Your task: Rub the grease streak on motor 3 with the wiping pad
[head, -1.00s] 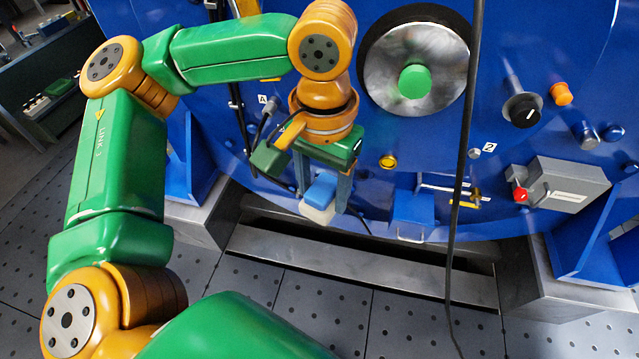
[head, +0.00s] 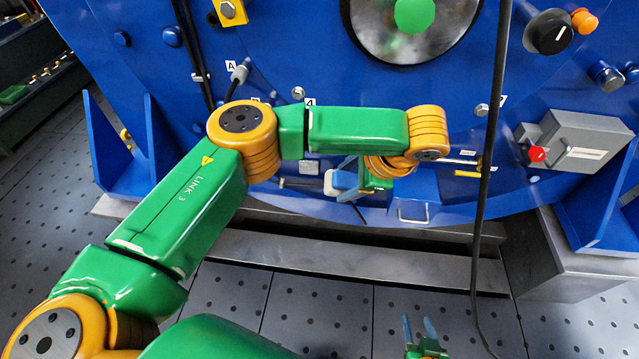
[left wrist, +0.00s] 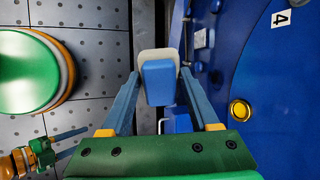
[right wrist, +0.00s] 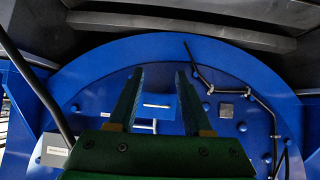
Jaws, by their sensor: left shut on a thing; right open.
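The wiping pad, a blue block with an off-white face, is in my left gripper's jaws; it shows in the left wrist view (left wrist: 158,82) and in the head view (head: 346,180). My left gripper (left wrist: 160,88) is shut on the blue block, in front of the lower blue panel, partly hidden by my forearm in the head view. The off-white face points away from the palm; I cannot see it touching anything. My right gripper (head: 420,328) is open and empty low at the bottom centre; its fingers (right wrist: 157,85) also show apart in its wrist view. I cannot identify motor 3 or a grease streak.
A large blue panel (head: 270,60) carries a silver disc with a green hub (head: 414,15), a black knob (head: 550,34) and a grey box with a red button (head: 588,140). A black cable (head: 490,150) hangs before it. Perforated floor (head: 330,310) lies in front.

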